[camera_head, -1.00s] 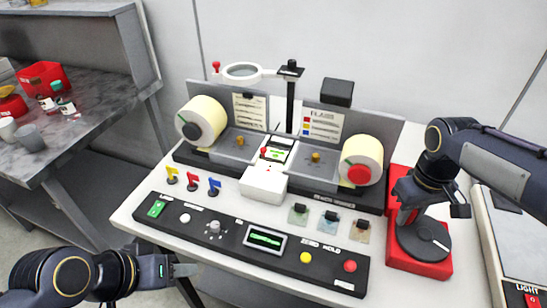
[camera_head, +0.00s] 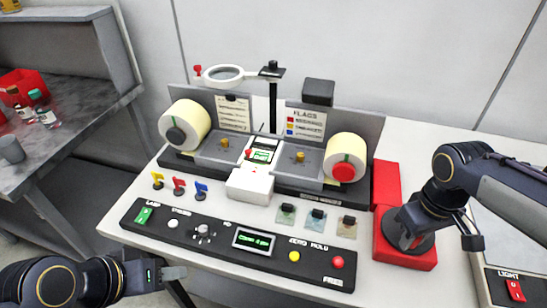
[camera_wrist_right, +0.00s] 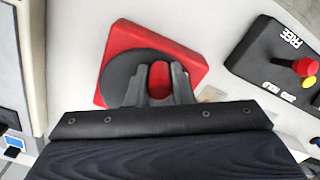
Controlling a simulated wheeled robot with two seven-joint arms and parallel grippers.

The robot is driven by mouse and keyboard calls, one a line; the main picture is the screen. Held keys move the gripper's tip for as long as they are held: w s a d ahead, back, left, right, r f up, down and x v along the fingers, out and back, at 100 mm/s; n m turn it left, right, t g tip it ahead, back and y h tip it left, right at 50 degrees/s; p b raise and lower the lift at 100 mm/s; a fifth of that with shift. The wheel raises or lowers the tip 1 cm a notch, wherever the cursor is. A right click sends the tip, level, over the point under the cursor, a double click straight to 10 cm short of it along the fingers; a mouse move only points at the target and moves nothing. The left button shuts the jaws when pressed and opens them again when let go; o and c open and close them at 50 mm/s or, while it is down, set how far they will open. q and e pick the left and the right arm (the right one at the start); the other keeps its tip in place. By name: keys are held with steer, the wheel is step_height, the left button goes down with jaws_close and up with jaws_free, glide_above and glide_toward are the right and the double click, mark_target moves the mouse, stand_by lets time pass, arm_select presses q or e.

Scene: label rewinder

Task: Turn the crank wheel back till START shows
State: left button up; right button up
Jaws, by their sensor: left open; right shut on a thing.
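The crank wheel (camera_head: 428,243) is a dark grey disc on a red base (camera_head: 386,185) at the right of the label rewinder. In the right wrist view the wheel (camera_wrist_right: 122,76) shows with its red knob (camera_wrist_right: 159,80). My right gripper (camera_wrist_right: 160,88) is shut on this knob, a finger on each side; in the head view the hand hides much of the wheel. The label window (camera_head: 262,152) sits mid-machine, its print too small to read. The green display (camera_head: 254,240) is also unreadable. My left gripper (camera_head: 176,273) is open and empty at the lower left, clear of the console.
Two cream label rolls (camera_head: 190,125) (camera_head: 346,157) flank the window. A magnifier (camera_head: 222,75) stands on a post behind. Yellow, red and blue flags (camera_head: 179,187) stand at the left. The control console (camera_head: 180,226) runs along the front. A light box (camera_head: 510,285) is at the right.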

steer(key=shift+s+f, duration=0.15)
stand_by(0.6)
steer(key=o, duration=0.8)
steer(key=shift+a, duration=0.15)
steer(key=shift+r+p, duration=0.45)
steer(key=shift+r, duration=0.1)
step_height(320, 180, up, 8)
steer(key=p, duration=0.7)
steer(key=shift+r, duration=0.2)
steer(key=shift+f, duration=0.1)
